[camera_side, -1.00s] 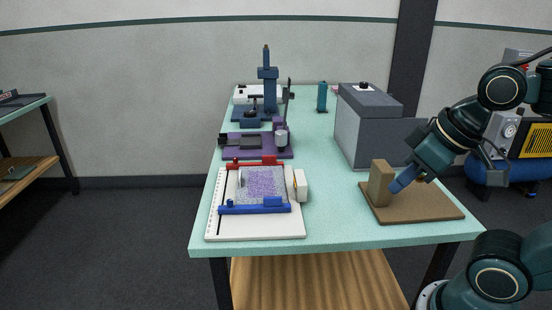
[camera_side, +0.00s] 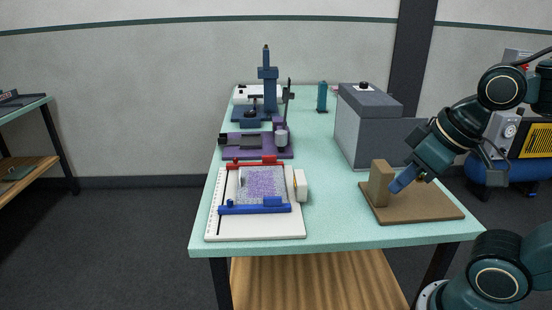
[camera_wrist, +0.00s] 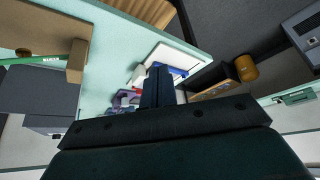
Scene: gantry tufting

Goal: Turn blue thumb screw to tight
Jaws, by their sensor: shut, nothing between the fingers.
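A white board (camera_side: 215,225) with a ruler edge lies at the front left of the table. A blue bar (camera_side: 250,209) crosses its near part, and a small blue knob (camera_side: 230,203), which looks like the thumb screw, stands at the bar's left end. I cannot tell how tight it is. A red bar (camera_side: 250,162) crosses the far part, with a purple speckled sheet (camera_side: 262,181) between the bars. My gripper (camera_side: 398,186) is shut and empty, well right of the board, beside a wooden block. Its fingers (camera_wrist: 157,84) hide part of the wrist view.
The wooden block (camera_side: 380,184) stands on a brown base (camera_side: 420,208). A grey box (camera_side: 370,130) stands behind it. A white block (camera_side: 301,185) sits at the board's right edge. Purple (camera_side: 262,150) and blue (camera_side: 269,90) fixtures stand farther back. The table between board and brown base is clear.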

